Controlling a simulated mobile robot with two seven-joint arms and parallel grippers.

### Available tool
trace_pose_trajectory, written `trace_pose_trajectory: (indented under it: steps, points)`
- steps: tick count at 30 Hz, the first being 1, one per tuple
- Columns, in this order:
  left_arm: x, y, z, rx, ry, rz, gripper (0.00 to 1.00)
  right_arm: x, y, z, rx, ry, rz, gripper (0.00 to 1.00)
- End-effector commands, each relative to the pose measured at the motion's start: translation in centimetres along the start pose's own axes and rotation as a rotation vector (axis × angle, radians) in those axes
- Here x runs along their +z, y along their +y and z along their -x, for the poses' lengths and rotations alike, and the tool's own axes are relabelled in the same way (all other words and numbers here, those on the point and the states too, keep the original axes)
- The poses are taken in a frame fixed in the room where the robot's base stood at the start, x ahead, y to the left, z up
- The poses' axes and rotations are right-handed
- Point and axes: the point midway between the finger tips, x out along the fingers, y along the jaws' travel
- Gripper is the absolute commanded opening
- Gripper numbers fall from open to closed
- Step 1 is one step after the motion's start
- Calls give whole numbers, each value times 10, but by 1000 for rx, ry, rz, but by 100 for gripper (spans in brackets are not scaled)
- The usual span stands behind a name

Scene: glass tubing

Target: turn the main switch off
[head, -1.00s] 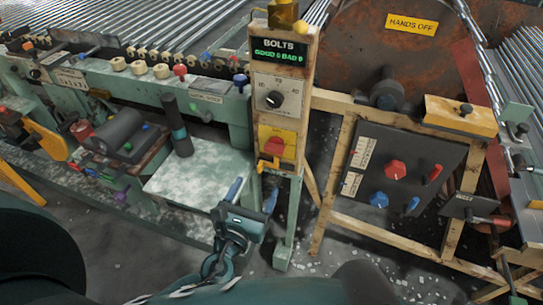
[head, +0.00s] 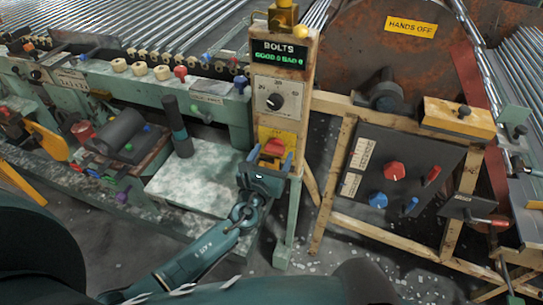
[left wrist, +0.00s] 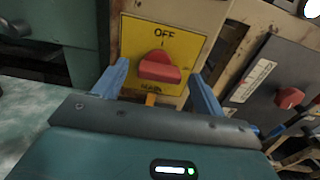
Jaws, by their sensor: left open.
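The main switch is a red handle (head: 274,147) on a yellow plate (head: 285,137), on the front of the wooden post. In the left wrist view the red handle (left wrist: 160,68) lies roughly crosswise, with "OFF" lettered above it on the yellow plate (left wrist: 190,50). Smaller lettering below is partly hidden. My left gripper (head: 270,160) is open just in front of the switch. Its blue fingers stand to the left and right of the handle, with visible gaps, and nothing is between them but the handle beyond. My right gripper is not in view.
Above the switch are a dial (head: 274,101) and a lit "BOLTS" display (head: 279,53). A dark panel (head: 430,160) with red and blue knobs is to the right. A pale green machine bed (head: 190,185) is to the left.

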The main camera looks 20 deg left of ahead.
Motion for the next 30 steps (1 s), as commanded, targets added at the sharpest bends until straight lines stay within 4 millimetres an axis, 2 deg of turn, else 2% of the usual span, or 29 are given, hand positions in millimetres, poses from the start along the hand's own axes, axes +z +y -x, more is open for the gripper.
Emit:
trace_pose_trajectory:
  steps: [2, 18, 30]
  points:
    - [0, 0, 0, 0, 0, 0, 69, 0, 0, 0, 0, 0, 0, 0]
    - [0, 0, 0, 0, 0, 1, 26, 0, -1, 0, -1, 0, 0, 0]
    - [-2, 0, 0, 0, -1, 90, 26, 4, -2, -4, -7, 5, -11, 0]
